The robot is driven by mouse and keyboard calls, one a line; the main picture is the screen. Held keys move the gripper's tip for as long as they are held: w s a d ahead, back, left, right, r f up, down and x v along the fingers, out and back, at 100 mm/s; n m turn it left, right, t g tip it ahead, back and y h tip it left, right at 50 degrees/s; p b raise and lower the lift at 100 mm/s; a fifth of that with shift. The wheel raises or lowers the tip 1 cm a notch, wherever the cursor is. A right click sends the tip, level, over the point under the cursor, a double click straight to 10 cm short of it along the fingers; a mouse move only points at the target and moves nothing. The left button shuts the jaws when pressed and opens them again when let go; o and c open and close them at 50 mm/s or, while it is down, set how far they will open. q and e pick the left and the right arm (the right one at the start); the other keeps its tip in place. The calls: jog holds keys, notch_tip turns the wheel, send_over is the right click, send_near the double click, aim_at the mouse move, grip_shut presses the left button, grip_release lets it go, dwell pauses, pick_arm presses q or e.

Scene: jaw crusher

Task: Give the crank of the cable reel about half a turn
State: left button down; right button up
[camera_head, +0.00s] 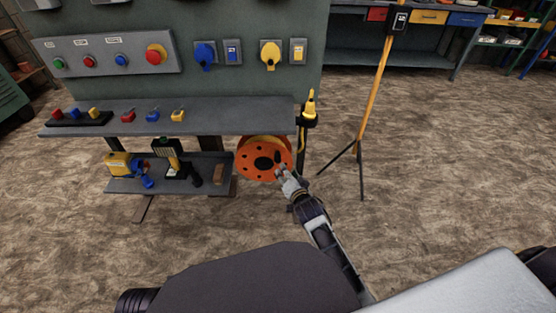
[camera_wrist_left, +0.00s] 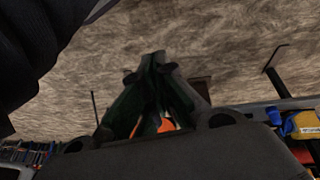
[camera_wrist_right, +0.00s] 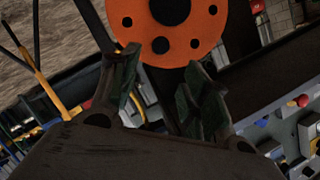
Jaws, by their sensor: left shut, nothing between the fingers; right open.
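The cable reel (camera_head: 250,171) has an orange disc with round holes and hangs beneath the right end of the grey shelf. A dark hub (camera_head: 263,163) is at its middle, with a dark knob (camera_head: 278,157) to its right, which looks like the crank handle. My right gripper (camera_head: 283,173) is at the disc's lower right edge. In the right wrist view it (camera_wrist_right: 161,62) is open, with the orange disc (camera_wrist_right: 205,27) beyond the fingertips. I cannot tell whether it touches the crank. My left gripper (camera_wrist_left: 155,62) is shut and empty; a bit of orange (camera_wrist_left: 166,125) shows behind its fingers.
The grey shelf (camera_head: 225,118) is above the reel, with a lower shelf (camera_head: 215,187) to its left bearing a yellow machine (camera_head: 122,165). A yellow tool (camera_head: 310,104) hangs at the shelf's right end. A tripod stand (camera_head: 376,90) is to the right.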

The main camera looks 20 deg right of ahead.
aim_at(279, 161)
jog(key=shift+w, duration=0.1)
jog(key=b+x, duration=0.2)
jog(key=x, duration=0.4)
jog(key=shift+b+x, duration=0.75)
jog(key=shift+x, duration=0.85)
jog(key=shift+b+x, duration=0.5)
jog(key=shift+x, duration=0.85)
jog(key=shift+w+a+f, duration=0.1)
jog(key=shift+w+f, duration=0.05)
jog(key=shift+w, duration=0.1)
jog(key=shift+w+f+b, duration=0.1)
jog(key=shift+w+b, duration=0.2)
jog(key=shift+w, duration=0.2)
pick_arm(q)
notch_tip(279, 161, down, 11)
jog(key=w+d+t+h, duration=0.1)
jog(key=d+t, duration=0.1)
jog(key=shift+d+r+n+h, duration=0.15)
jog(key=shift+d+n+h, duration=0.15)
jog(key=shift+n+h, duration=0.1)
